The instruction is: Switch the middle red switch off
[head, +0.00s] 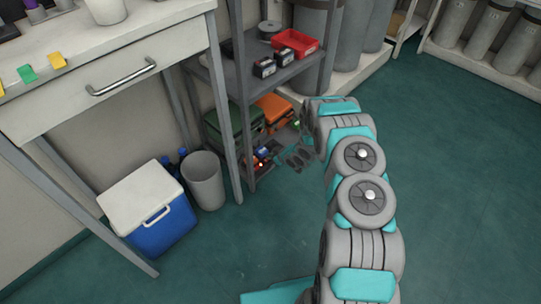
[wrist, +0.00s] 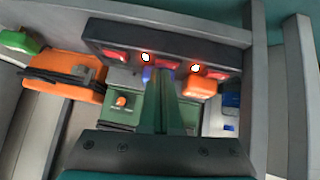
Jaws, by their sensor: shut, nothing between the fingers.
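A dark panel bar (wrist: 100,33) crosses the top of the wrist view with red switches along it. The middle red switch (wrist: 168,62) lies between two glowing lamps, the left lamp (wrist: 146,57) and the right lamp (wrist: 195,68). The left red switch (wrist: 114,55) and right red switch (wrist: 216,74) flank it. My gripper (wrist: 163,74) is shut and empty, its fingertips just below the middle switch and overlapping its lower edge in view; I cannot tell whether they touch. In the head view, the panel is mostly hidden behind my gripper on the lower shelf; a red glow (head: 261,164) shows.
An orange case (wrist: 65,85) and a green box (wrist: 117,115) stand behind. A grey bin (head: 204,180) and blue cooler (head: 150,215) stand left. Floor at right is clear.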

